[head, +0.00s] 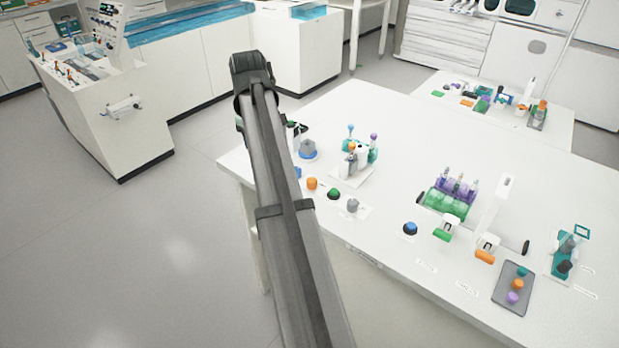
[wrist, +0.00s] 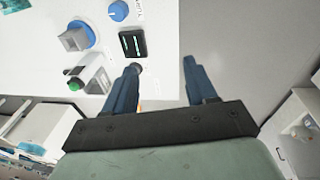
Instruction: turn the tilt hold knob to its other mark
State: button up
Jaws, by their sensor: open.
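No label is readable, so I cannot tell for sure which control is the tilt hold knob. In the wrist view a round blue knob (wrist: 118,10) with a white mark sits at the top, and a grey block-shaped knob on a blue round base (wrist: 77,38) is to its left. The grey knob also shows in the head view (head: 308,148), right of my arm. My gripper (wrist: 161,65) is open and empty in the wrist view, its fingers apart over the table's edge, below and right of these knobs. In the head view my arm hides the fingers.
A black switch (wrist: 132,42) lies close to the left fingertip, and a green button (wrist: 76,84) is further left. In the head view a tube rack (head: 446,204), a dark tray (head: 515,288) and a teal stand (head: 565,255) stand at right.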

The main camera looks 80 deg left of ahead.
aim_at(310, 180)
jog(key=w+d+n+t+h, duration=0.2)
jog(key=w+n+t, duration=0.2)
jog(key=w+n, duration=0.35)
jog(key=shift+n, duration=0.25)
jog(key=x, duration=1.2)
jog(key=shift+s+a+f, duration=0.1)
jog(key=shift+a+f, duration=0.2)
jog(key=shift+f, duration=0.1)
grip_shut()
